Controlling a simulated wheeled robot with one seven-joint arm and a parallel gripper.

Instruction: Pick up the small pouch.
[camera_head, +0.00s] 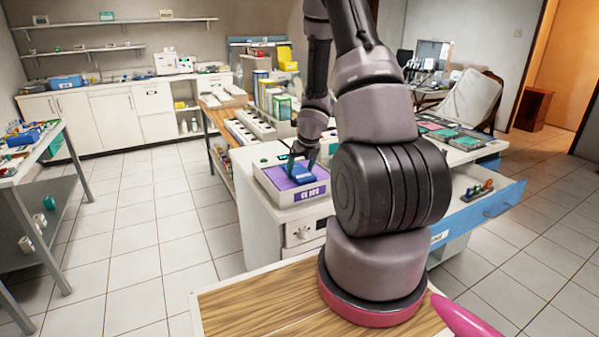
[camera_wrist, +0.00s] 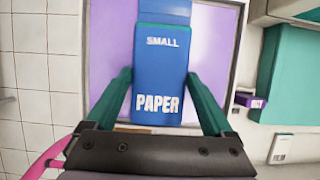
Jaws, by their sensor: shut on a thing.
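The small pouch is a blue packet (camera_wrist: 163,75) printed "SMALL PAPER", seen in the wrist view between the two green fingers of my gripper (camera_wrist: 158,95). The fingers are shut on its sides. In the head view my gripper (camera_head: 305,150) points down over the white tray with a purple floor (camera_head: 264,181), and the blue pouch (camera_head: 300,173) is just under it. The purple floor (camera_wrist: 108,60) shows around the pouch in the wrist view. I cannot tell whether the pouch touches the floor.
The tray stands on a white cabinet (camera_head: 262,222) with an open blue drawer (camera_head: 490,207) on the right. Racks of boxes (camera_head: 272,98) stand behind the tray. A side table (camera_head: 25,160) with small items is at the left. Tiled floor between is clear.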

